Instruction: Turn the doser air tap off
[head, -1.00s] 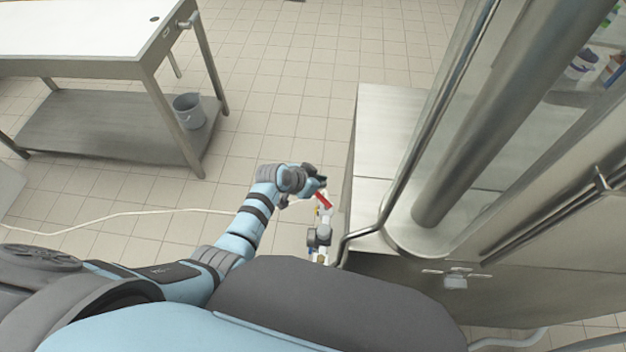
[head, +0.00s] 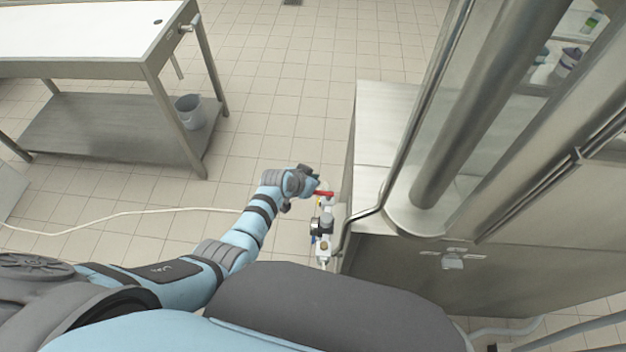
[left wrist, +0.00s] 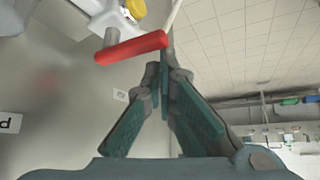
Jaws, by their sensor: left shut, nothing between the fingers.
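The air tap's red lever (head: 325,194) lies nearly crosswise in the head view, at the top of the small valve and regulator assembly (head: 322,228) on the machine's left side. My left gripper (head: 315,184) is at the lever's left end. In the left wrist view the red lever (left wrist: 132,47) is just beyond and left of my left gripper's fingertips (left wrist: 165,70), which are closed together with nothing between them. I cannot tell whether the fingers touch the lever. A yellow part (left wrist: 136,8) shows above the lever. My right gripper is out of view.
The steel machine cabinet (head: 385,125) and a bent metal pipe (head: 366,214) stand close to the right of the tap. A steel table (head: 110,125) with a grey bucket (head: 188,111) on its lower shelf is at upper left. Open tiled floor (head: 285,100) lies between.

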